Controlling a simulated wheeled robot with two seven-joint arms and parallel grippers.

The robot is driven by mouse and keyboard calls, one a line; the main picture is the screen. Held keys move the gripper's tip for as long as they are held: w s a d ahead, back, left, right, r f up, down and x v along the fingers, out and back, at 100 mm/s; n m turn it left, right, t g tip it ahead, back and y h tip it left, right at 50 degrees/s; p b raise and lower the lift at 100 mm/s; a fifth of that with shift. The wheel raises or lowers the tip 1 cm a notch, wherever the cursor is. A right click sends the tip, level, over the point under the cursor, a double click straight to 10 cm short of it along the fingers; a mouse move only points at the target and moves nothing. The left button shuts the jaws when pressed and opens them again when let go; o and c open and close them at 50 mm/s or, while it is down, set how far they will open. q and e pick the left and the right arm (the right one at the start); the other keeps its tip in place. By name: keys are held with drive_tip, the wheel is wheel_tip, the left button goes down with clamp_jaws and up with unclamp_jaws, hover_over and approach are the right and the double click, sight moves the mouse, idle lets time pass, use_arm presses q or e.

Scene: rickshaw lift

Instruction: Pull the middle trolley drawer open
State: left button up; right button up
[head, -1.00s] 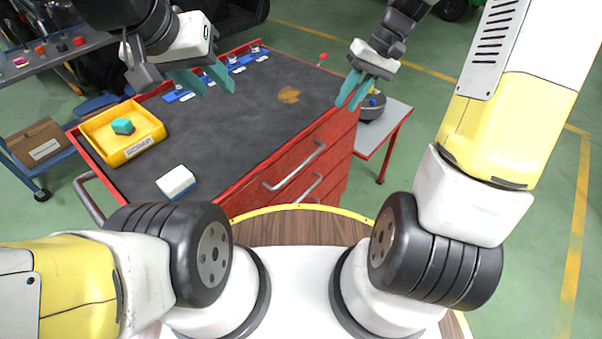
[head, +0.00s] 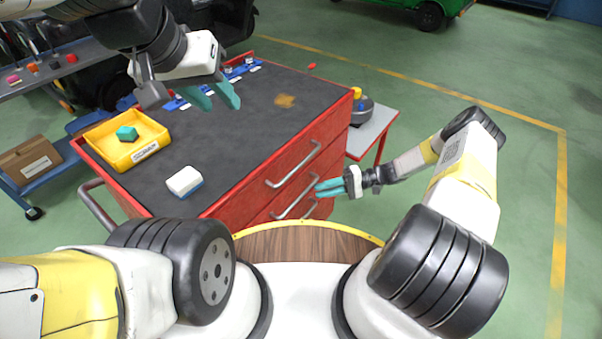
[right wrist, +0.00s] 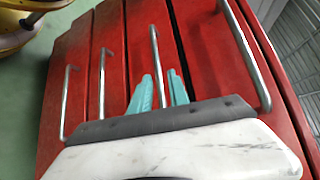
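The red trolley (head: 225,205) stands ahead with a dark top and several front drawers with metal bar handles. In the head view, the upper handle (head: 293,166) and the handle below it (head: 296,196) show. My right gripper (head: 320,188) is at the drawer fronts, by that lower handle. In the right wrist view its teal fingers (right wrist: 161,90) are apart, with one bar handle (right wrist: 155,55) passing between them; I cannot tell whether they touch it. The drawers look shut. My left gripper (head: 213,97) is open and empty above the trolley top.
On the trolley top are a yellow bin (head: 105,150) with a teal block (head: 126,132), a white-and-blue block (head: 185,181) and blue holders at the back. A grey side table (head: 375,127) adjoins the right side. Green floor to the right is clear.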

sight(300, 195)
drive_tip(key=x, duration=0.8)
drive_tip(key=shift+s+f, duration=0.1)
drive_tip(key=shift+f, duration=0.2)
drive_tip(key=shift+c, duration=0.2)
clamp_jaws()
idle(1.0)
